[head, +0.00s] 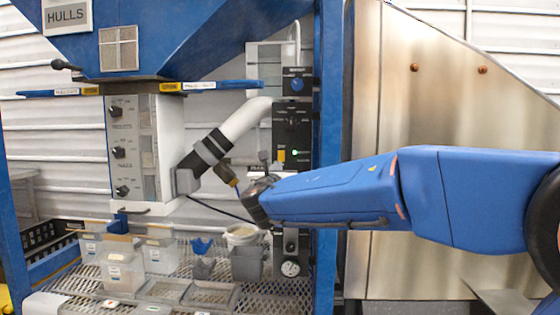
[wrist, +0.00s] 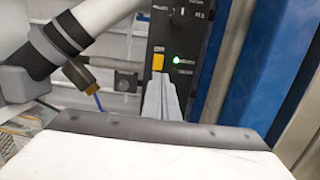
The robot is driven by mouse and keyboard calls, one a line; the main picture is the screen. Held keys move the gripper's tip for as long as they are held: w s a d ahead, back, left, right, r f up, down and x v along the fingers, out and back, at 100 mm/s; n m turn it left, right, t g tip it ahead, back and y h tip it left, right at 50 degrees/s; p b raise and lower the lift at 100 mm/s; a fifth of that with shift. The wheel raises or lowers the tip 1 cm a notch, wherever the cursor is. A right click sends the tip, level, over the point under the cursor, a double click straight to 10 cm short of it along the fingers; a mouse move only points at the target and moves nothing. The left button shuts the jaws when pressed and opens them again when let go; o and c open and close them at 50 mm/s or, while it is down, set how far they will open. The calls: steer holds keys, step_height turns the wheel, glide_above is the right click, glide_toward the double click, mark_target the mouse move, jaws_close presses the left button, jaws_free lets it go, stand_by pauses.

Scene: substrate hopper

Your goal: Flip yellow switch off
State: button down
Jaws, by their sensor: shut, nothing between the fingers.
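The yellow switch (head: 281,155) sits on the black control panel (head: 292,122), left of a lit green lamp (head: 295,153). In the wrist view the yellow switch (wrist: 158,61) is just above the tips of my gripper (wrist: 162,78), with the green lamp (wrist: 177,60) to its right. My gripper is shut and empty, its fingers pointing up at the panel. I cannot tell whether the fingertips touch the switch. In the head view my blue arm comes in from the right, and its wrist end (head: 258,198) is below and left of the switch; the fingers are hard to make out there.
A white pipe (head: 246,120) with black bands runs down left of the panel. A blue post (head: 327,120) and a metal sheet (head: 440,100) stand right. Clear bins (head: 122,272) and a grey cup (head: 246,262) stand on the mesh shelf.

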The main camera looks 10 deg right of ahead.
mark_target(282, 153)
steer(key=x, duration=1.3)
steer(key=shift+w, duration=0.1)
steer(key=shift+w+d, duration=0.15)
steer(key=shift+w, duration=0.1)
steer(key=shift+r, duration=0.1)
